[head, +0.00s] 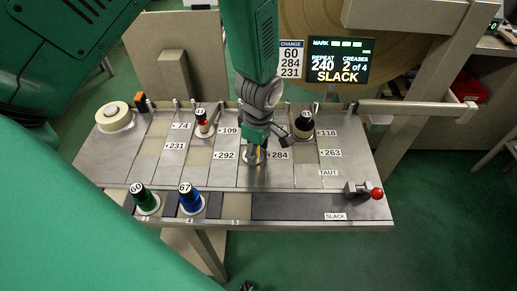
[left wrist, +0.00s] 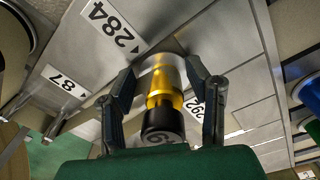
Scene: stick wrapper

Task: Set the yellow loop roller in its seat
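The yellow loop roller (left wrist: 165,85) has a shiny yellow body and a black numbered cap, shown in the left wrist view. It stands between the fingers of my left gripper (left wrist: 160,75), with a visible gap on its left side and a narrow one on its right. In the head view my left gripper (head: 256,148) is low over the panel, just left of the 284 label (head: 278,155), and hides most of the roller. A pale round base shows under the fingers. Whether the roller is fully down in a seat is hidden. My right gripper is not in view.
A red-banded roller (head: 203,124) and a black-capped roller (head: 303,126) stand at the back. Green (head: 146,201) and blue (head: 190,200) rollers stand at the front left. A tape roll (head: 115,117) is far left, a red-knobbed lever (head: 375,193) right. The screen (head: 338,61) reads SLACK.

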